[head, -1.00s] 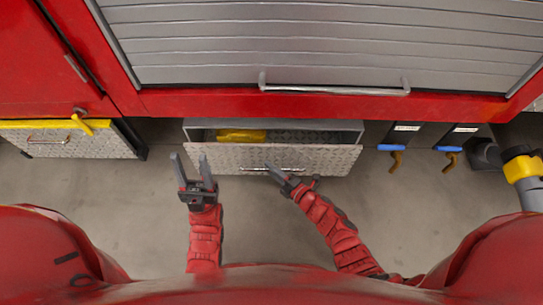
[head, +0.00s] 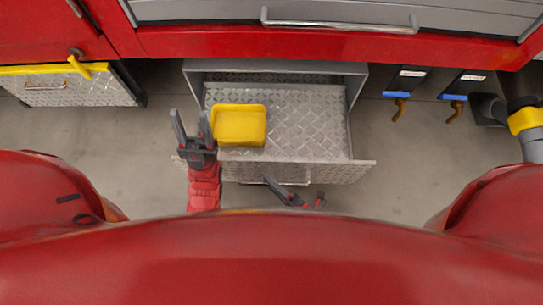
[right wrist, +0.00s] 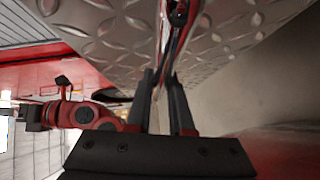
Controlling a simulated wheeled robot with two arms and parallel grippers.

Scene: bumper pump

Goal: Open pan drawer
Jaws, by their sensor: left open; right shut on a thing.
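The pan drawer (head: 300,120) is pulled out from under the red truck body, with a diamond-plate floor and front. A yellow tray (head: 239,125) lies inside it at the left. The drawer's bar handle (head: 292,183) is on its front. My right gripper (head: 292,194) is at this handle, shut on it; the right wrist view shows the fingers (right wrist: 160,85) around the bar against the patterned front. My left gripper (head: 193,128) is open and empty, over the left end of the drawer front, and hides part of it.
Above the drawer is a grey shutter with a long bar handle (head: 340,24). A yellow-topped diamond-plate box (head: 70,90) is at the left. Blue-marked dark panels with hooks (head: 400,95) and a yellow-collared pipe (head: 524,120) are at the right. Floor beside the drawer is clear.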

